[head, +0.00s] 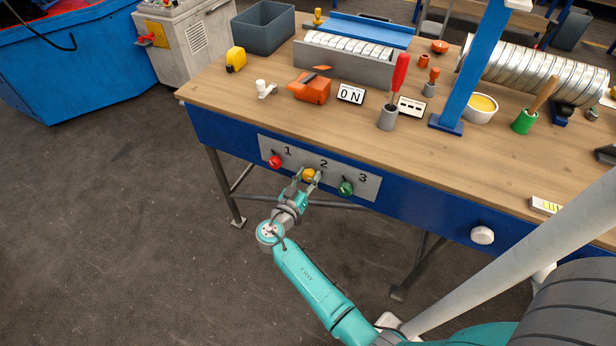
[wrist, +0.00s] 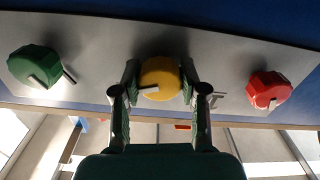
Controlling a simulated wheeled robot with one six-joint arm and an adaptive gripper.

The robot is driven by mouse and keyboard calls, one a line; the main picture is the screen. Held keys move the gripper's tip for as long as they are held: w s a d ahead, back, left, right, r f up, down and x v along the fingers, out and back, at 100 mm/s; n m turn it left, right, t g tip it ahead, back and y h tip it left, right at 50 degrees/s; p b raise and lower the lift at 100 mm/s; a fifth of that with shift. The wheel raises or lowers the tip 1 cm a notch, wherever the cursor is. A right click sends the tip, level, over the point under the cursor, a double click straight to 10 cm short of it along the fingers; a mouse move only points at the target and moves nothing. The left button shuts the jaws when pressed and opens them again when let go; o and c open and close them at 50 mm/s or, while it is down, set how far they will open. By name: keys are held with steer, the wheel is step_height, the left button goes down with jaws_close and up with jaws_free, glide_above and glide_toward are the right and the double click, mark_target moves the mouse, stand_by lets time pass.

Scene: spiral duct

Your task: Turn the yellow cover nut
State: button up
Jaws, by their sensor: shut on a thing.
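The yellow cover nut (head: 309,174) is the middle one of three on a grey panel (head: 262,146) on the front of the blue bench, under the number 2. My gripper (head: 308,180) is at the nut, its two fingers on either side of it. In the wrist view the yellow nut (wrist: 160,78) sits between the fingertips of my gripper (wrist: 160,85), which are closed on its sides. A light pointer bar shows on the nut's face. The fingers hide part of the nut's sides.
The red nut (head: 274,161) under number 1 and the green nut (head: 346,188) under number 3 flank it on the panel. A white knob (head: 482,235) sits farther right on the bench front. The floor at left is clear.

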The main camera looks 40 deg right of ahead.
steer(key=n, duration=0.4)
steer(key=shift+n, duration=0.4)
steer(key=n, duration=1.4)
steer(key=shift+n, duration=0.3)
steer(key=o, duration=1.1)
steer(key=shift+o, duration=0.2)
